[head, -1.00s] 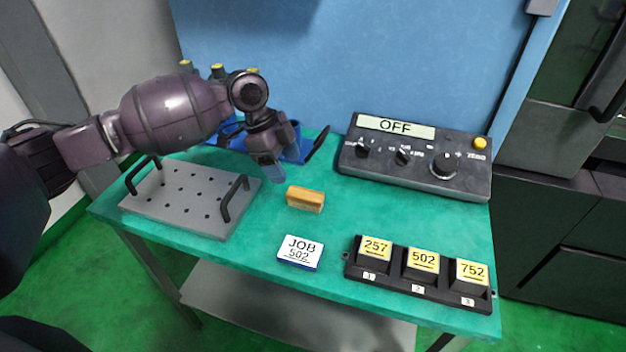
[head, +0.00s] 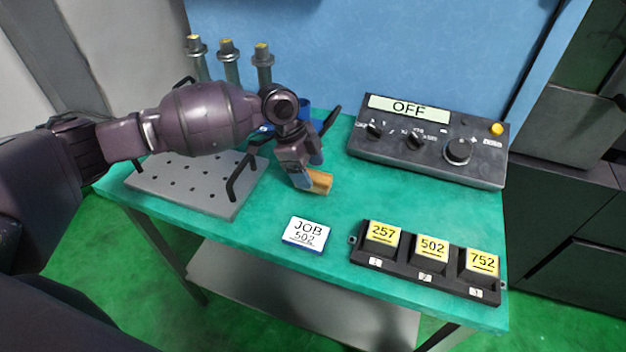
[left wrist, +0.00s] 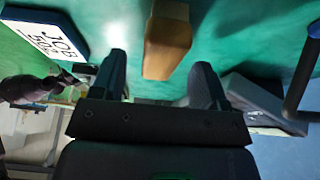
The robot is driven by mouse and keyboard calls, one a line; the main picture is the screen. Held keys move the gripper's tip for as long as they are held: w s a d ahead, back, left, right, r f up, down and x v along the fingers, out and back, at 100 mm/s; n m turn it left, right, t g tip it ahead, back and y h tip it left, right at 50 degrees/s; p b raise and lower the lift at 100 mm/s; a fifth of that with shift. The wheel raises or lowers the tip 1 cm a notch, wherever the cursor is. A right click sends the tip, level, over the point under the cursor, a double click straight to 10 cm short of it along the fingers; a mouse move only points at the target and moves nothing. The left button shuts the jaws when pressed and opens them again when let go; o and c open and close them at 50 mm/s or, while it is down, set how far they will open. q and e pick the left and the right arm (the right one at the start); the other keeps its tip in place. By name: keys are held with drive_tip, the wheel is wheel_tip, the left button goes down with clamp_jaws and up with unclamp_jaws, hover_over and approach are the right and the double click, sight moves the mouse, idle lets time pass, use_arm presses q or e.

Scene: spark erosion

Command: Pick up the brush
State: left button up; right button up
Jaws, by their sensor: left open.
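The brush, a small block with a wooden tan body (head: 320,182), lies on the green table top. In the left wrist view the brush (left wrist: 167,42) shows ahead of and between the two fingers, nearer the top of the picture. My left gripper (head: 306,186) is low over the table at the brush and hides its left part in the head view. The left gripper (left wrist: 158,85) is open, with nothing held between its fingers. I cannot tell whether a finger touches the brush. My right gripper is not in view.
A grey plate with black handles (head: 200,182) lies left of the brush. A white JOB 502 card (head: 308,233) lies in front. A control box reading OFF (head: 430,140) stands at the back right. A black tray (head: 430,262) holds numbered yellow-topped blocks.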

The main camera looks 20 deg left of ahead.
sight(313, 174)
use_arm(q)
drive_tip(key=shift+x, duration=1.2)
drive_tip(key=c, duration=1)
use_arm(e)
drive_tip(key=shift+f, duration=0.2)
use_arm(q)
drive_tip(key=shift+r, duration=0.1)
drive_tip(key=shift+c, duration=0.3)
drive_tip(key=shift+r, duration=0.55)
wheel_tip(313, 174, up, 19)
drive_tip(key=p, duration=0.2)
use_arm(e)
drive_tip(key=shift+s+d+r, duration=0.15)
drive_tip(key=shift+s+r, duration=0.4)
